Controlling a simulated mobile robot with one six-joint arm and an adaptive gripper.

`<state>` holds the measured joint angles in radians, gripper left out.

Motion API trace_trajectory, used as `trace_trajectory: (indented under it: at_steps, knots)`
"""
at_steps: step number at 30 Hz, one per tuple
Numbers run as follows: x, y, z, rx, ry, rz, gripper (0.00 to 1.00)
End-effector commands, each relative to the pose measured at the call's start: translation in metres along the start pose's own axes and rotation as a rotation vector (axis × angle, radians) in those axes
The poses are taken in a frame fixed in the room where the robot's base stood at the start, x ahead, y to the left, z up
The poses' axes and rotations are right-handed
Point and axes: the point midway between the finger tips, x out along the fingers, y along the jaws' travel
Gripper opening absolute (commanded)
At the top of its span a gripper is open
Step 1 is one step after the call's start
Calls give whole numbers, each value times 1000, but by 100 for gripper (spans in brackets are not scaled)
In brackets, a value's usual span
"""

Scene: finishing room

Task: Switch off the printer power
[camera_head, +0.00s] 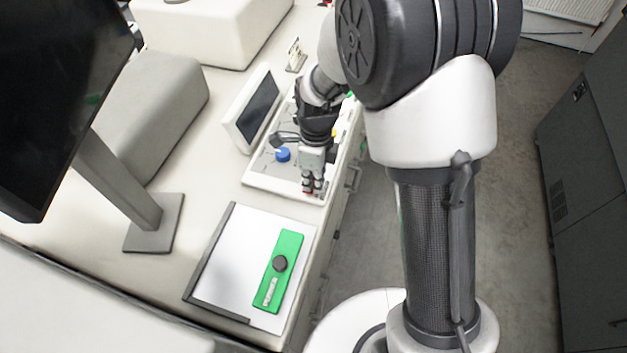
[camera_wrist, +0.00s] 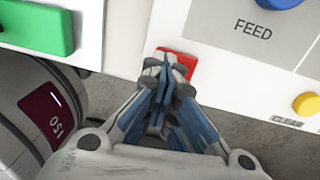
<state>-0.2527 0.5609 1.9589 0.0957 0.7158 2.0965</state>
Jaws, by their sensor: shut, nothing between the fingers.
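The control panel (camera_head: 259,178) is a white plate on the long bench. In the wrist view, a red rocker or button (camera_wrist: 190,60) sits near the panel's edge, partly hidden behind my fingers. It carries no label that I can read. My gripper (camera_wrist: 168,64) is shut and empty, with its fingertips over the red piece; I cannot tell whether they touch it. In the head view, my gripper (camera_head: 312,190) points down at the panel's near end.
The panel also has a blue knob (camera_head: 283,155), a "FEED" area (camera_wrist: 236,38) and a yellow button (camera_wrist: 307,104) by "CLEAR". A screen (camera_head: 258,108) stands behind. A white board (camera_head: 225,275) with a green plate (camera_head: 289,245) lies nearer. A monitor (camera_head: 60,90) stands left.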

Motion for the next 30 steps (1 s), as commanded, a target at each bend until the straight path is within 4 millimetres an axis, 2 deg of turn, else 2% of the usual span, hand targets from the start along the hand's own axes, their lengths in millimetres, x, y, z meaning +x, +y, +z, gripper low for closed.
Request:
trace_trajectory:
  at_steps: [10, 21, 26, 30]
  knots:
    - [-3, -14, -1, 1, 2, 1, 0]
    - [-6, -15, 0, 0, 1, 0, 0]
    - [-24, -15, 0, 0, -2, -3, 0]
    - [-54, -16, 0, 0, -3, -6, 0]
